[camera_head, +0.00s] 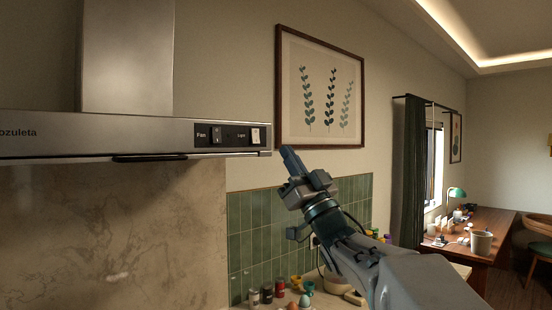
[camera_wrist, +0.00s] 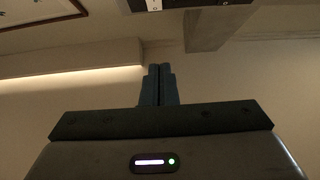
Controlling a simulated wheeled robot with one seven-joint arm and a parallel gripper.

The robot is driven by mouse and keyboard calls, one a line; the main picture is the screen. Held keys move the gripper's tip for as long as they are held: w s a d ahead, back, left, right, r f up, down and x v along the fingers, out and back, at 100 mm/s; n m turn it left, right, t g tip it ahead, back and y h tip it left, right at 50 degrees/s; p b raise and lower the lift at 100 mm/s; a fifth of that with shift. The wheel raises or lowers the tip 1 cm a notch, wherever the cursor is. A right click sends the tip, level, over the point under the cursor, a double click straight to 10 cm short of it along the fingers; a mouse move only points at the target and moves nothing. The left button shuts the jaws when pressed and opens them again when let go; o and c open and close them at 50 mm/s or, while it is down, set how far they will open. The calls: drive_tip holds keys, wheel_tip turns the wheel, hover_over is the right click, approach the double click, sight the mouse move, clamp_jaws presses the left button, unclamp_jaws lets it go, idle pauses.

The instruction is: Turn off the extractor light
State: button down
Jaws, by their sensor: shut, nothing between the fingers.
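The steel extractor hood (camera_head: 90,132) is on the wall at the left in the head view. Its black control panel sits at its right end, with a dark Fan switch (camera_head: 216,135) and a pale Light switch (camera_head: 255,136). The underside of the hood is hidden, so I cannot tell whether the lamp is lit. My gripper (camera_head: 290,158) is shut and empty, just right of and slightly below the hood's right end, apart from the Light switch. In the wrist view my gripper (camera_wrist: 158,72) has its fingers together, touching nothing.
A framed leaf picture (camera_head: 320,88) hangs behind and above my gripper. Green tiles (camera_head: 262,235) and a counter with jars (camera_head: 267,292) and a bowl are below. A wooden desk (camera_head: 478,236) stands far right. The space before the hood panel is clear.

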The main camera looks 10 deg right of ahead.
drive_tip(key=shift+s+d+f+b, duration=0.25)
drive_tip(key=shift+s+d+f, duration=0.1)
drive_tip(key=shift+s+f, duration=0.25)
drive_tip(key=shift+s+d+f+b, duration=0.2)
drive_tip(key=shift+s+d+f, duration=0.15)
drive_tip(key=shift+s, duration=0.3)
drive_tip(key=d+f+m+g+h, duration=0.3)
drive_tip(key=f+m+g+h, duration=0.55)
drive_tip(key=f+h, duration=1.15)
drive_tip(key=s+a+f+n+g+y, duration=0.1)
drive_tip(key=s+f+g, duration=0.5)
drive_tip(key=s+f, duration=0.6)
drive_tip(key=s+a+f+n+g+y, duration=0.1)
drive_tip(key=s+a+f+g+y, duration=0.2)
drive_tip(key=s+f, duration=0.9)
drive_tip(key=f+g+y, duration=0.1)
drive_tip(key=g, duration=0.2)
drive_tip(key=shift+f, duration=0.2)
